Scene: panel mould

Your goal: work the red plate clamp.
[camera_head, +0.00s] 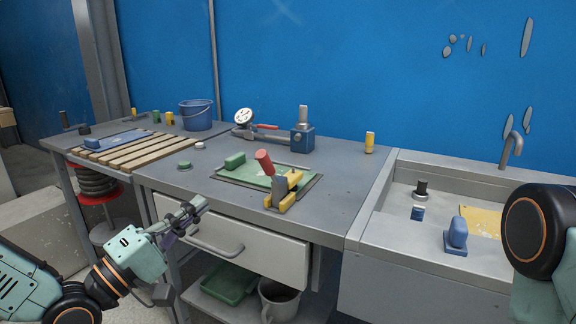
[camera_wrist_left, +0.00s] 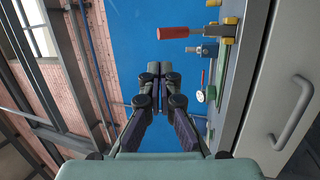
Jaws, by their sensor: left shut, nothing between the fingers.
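The plate clamp has a red handle (camera_head: 264,162) that leans up and to the left, and a grey and yellow body (camera_head: 285,188). It stands at the front right of a green plate (camera_head: 250,173) set in a grey frame on the bench. My left gripper (camera_head: 199,204) is in front of the bench's front edge, left of the clamp and apart from it. Its fingers are together and empty. In the left wrist view the closed fingertips (camera_wrist_left: 165,72) are at the middle, and the red handle (camera_wrist_left: 173,32) lies sideways above them. My right gripper is out of view.
A green block (camera_head: 235,160) lies on the plate. Behind stand a blue device (camera_head: 302,139) with a gauge and a blue bucket (camera_head: 196,116). A drawer handle (camera_head: 214,248) juts out near my left gripper. A sink (camera_head: 400,202) is at the right.

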